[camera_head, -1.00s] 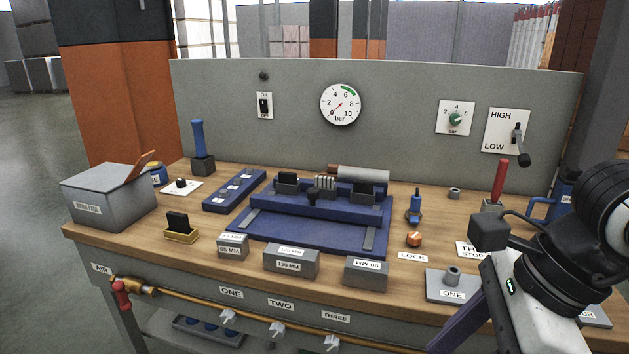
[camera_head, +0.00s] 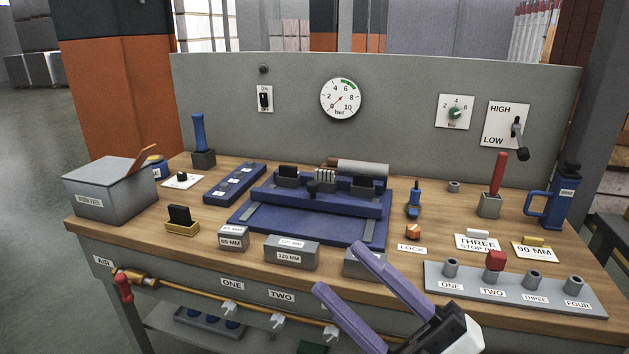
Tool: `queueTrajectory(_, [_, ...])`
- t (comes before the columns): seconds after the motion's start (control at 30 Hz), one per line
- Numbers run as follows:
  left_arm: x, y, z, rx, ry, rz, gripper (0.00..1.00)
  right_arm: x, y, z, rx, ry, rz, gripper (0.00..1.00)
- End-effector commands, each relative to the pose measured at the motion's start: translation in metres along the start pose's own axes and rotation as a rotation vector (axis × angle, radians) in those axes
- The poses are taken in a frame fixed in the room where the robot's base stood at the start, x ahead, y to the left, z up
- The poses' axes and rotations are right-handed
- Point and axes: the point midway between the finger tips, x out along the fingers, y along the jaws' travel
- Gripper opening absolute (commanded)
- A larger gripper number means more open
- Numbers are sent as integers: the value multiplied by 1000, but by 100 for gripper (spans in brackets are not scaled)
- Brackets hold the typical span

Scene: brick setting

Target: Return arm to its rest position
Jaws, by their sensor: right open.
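My right gripper (camera_head: 340,269) reaches in from the bottom edge, right of centre, in the head view. Its two purple fingers are spread apart with nothing between them. They point up and left, in front of the workbench's front edge in the picture. I cannot tell how far the fingers are from the bench. My left gripper is not in view.
The wooden bench (camera_head: 200,220) carries a blue fixture (camera_head: 310,232), a grey box (camera_head: 110,190) and a blue-handled jug (camera_head: 562,195). Valves line the front.

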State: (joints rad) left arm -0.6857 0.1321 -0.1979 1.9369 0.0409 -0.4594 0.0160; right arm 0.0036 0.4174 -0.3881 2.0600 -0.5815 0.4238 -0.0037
Motion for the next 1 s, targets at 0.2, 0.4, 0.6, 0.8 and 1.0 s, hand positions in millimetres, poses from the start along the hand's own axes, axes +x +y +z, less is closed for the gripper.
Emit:
queueTrajectory(0.2, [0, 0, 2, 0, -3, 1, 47, -104, -82, 107, 443, -600, 57, 50])
queueTrajectory(0.4, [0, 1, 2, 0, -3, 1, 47, -223, -177, 130, 760, -1041, 45, 50])
queueTrajectory(0.6, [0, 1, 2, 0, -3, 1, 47, -321, -253, 101, 1001, -1372, 10, 50])
queueTrajectory(0.8, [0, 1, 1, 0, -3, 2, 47, -356, -279, 80, 1093, -1491, -7, 50])
queueTrajectory(1.0, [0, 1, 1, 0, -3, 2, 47, -356, -279, 80, 1093, -1491, -7, 50])
